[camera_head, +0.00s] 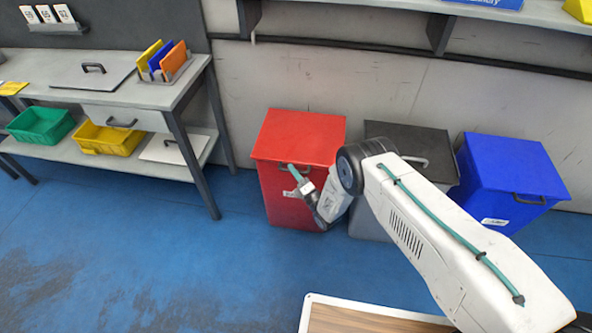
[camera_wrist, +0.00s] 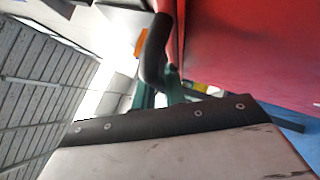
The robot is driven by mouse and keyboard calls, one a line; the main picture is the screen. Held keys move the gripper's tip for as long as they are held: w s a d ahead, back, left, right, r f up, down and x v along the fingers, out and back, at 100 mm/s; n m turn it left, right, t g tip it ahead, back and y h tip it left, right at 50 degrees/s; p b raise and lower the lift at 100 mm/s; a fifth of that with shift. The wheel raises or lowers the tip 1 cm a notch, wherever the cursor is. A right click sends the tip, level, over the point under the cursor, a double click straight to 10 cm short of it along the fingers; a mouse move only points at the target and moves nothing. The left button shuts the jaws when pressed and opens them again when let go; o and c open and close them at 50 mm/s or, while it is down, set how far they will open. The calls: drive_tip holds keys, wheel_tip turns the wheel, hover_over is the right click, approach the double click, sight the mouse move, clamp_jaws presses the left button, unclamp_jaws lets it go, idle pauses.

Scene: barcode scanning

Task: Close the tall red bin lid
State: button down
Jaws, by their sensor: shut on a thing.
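The red bin (camera_head: 283,195) stands against the wall, in the middle of the head view. Its red lid (camera_head: 300,134) lies flat across the top and looks down on the rim; a small gap cannot be ruled out. My gripper (camera_head: 293,170) is at the lid's front edge, its teal fingers shut on the lid handle. In the wrist view the dark curved handle (camera_wrist: 157,48) runs down into the teal fingers (camera_wrist: 170,88), beside the red surface of the bin. My own wrist hides part of the bin's right front.
A grey bin with a black lid (camera_head: 416,140) and a blue bin (camera_head: 510,170) stand to the right. A workbench (camera_head: 195,85) with colored trays stands at left. A shelf (camera_head: 400,30) runs above. Blue floor (camera_head: 180,270) is clear in front.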

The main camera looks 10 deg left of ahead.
drive_tip(key=shift+d+f, duration=0.1)
drive_tip(key=shift+f, duration=0.1)
drive_tip(key=c, duration=1.7)
unclamp_jaws()
drive_tip(key=shift+f, duration=0.1)
drive_tip(key=v, duration=0.7)
drive_tip(key=shift+s+d, duration=0.25)
